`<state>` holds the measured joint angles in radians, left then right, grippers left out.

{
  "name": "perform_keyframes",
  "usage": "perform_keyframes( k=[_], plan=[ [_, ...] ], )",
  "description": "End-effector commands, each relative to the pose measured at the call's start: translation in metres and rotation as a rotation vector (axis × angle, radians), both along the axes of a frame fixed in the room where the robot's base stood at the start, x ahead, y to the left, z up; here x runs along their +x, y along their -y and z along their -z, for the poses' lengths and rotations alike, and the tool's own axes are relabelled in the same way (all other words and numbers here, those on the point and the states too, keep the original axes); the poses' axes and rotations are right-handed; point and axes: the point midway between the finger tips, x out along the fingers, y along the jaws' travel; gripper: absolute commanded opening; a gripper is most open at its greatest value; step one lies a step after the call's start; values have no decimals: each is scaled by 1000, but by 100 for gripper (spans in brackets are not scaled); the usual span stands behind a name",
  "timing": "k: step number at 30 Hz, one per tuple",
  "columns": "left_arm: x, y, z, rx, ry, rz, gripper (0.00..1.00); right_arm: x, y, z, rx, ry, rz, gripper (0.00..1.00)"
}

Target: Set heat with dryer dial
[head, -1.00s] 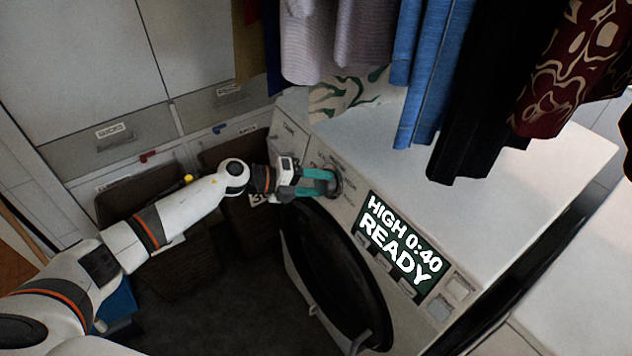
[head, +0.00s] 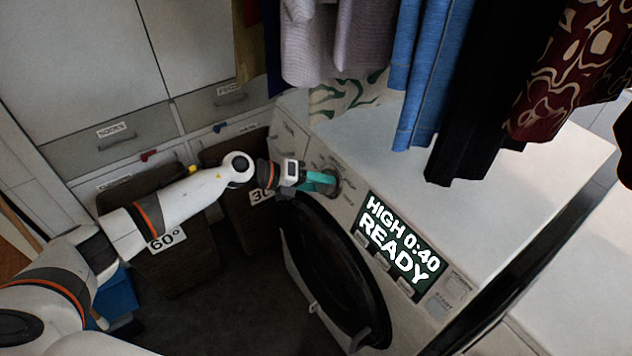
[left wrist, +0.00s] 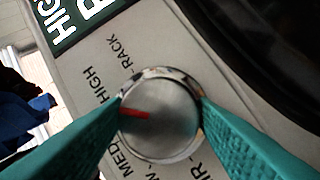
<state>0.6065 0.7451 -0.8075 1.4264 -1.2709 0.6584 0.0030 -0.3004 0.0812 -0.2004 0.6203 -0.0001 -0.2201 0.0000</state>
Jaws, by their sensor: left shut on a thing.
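The dryer dial (left wrist: 160,115) is a round silver knob with a red pointer mark, seen close in the left wrist view. Its red mark points left, toward the printed labels HIGH and MED. My left gripper (head: 325,183) is at the dial on the dryer's front panel. Its teal fingers lie on both sides of the knob and are shut on it. The dryer display (head: 400,245) reads HIGH 0:40 READY. The dial is partly hidden by the fingers in the head view. My right gripper is not in view.
The dryer's dark round door (head: 335,270) is below the panel. Clothes (head: 425,80) hang above the dryer's white top (head: 500,190). Brown hampers (head: 170,265) with temperature labels stand at left under grey drawers (head: 110,140).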

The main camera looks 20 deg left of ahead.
Motion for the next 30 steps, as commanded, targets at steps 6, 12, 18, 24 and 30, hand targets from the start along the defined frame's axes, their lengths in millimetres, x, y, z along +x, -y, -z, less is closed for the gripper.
perform_keyframes(
  k=[6,12,18,24,30],
  plan=[
    [-1,0,1,0,-2,1,61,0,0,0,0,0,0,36],
    [0,0,1,0,-1,0,73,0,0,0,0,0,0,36],
    [-1,-2,0,0,-1,0,73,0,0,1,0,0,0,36],
    [-14,-24,-10,3,-1,-2,73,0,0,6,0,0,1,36],
    [-34,-58,-28,3,-2,-2,73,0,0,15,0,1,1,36]
  ],
)
